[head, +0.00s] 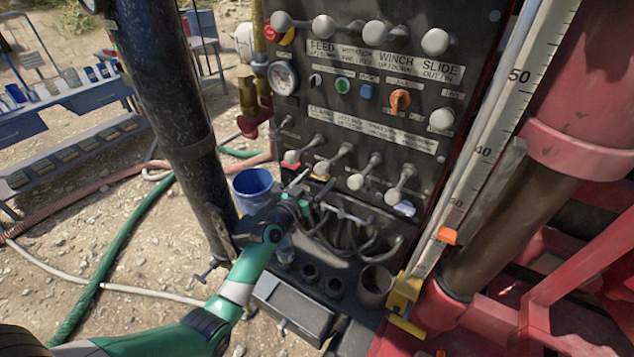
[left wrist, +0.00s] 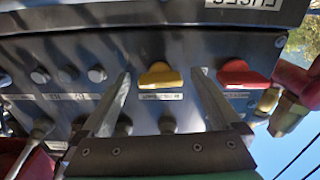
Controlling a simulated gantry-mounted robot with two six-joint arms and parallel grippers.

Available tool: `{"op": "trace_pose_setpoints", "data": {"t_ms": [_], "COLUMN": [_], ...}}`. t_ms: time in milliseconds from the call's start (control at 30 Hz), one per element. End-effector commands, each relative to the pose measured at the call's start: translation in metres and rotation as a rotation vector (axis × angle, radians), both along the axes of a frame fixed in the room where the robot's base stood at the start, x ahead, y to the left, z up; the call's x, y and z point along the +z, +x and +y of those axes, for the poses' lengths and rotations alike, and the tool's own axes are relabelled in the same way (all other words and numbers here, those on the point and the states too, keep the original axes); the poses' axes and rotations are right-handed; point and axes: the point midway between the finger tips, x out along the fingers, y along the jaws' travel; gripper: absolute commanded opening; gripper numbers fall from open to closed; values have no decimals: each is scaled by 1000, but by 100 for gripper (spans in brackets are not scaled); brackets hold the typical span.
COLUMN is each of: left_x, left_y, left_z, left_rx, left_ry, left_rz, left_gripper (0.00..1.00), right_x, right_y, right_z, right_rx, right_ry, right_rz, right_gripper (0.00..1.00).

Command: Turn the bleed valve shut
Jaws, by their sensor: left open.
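A yellow valve handle (left wrist: 160,77) is on the dark panel, between the two fingertips of my left gripper (left wrist: 161,100) in the left wrist view. The fingers stand apart on either side of it; I cannot tell whether either touches it. A red handle (left wrist: 240,74) is just right of the right finger. Which handle is the bleed valve cannot be read; the labels there are too small or blurred. In the head view my left gripper (head: 300,190) is at the lower left of the control panel (head: 330,110), partly covering the small handles. My right gripper is not in view.
Several levers with grey knobs (head: 355,181) crowd the panel near the gripper. Hoses (head: 350,235) hang below it. A blue bucket (head: 252,190) stands to the left. A black column (head: 180,110) is left of that, and a white scale (head: 480,150) to the right.

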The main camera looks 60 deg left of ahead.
Motion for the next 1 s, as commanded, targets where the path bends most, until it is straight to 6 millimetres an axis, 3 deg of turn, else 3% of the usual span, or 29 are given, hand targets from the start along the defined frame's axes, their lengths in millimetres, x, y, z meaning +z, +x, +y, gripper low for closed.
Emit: {"op": "trace_pose_setpoints", "data": {"t_ms": [233,267,700,1000], "left_x": [0,0,0,0], "left_y": [2,2,1,1], "left_z": [1,1,1,1], "left_rx": [0,0,0,0], "left_ry": [0,0,-1,-24], "left_rz": [0,0,-1,-14], "left_gripper": [98,94,15,12], "right_x": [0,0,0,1], "right_y": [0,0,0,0], "right_z": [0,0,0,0], "right_rx": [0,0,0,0], "right_ry": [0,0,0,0], "right_rz": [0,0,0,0], "right_gripper": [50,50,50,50]}}
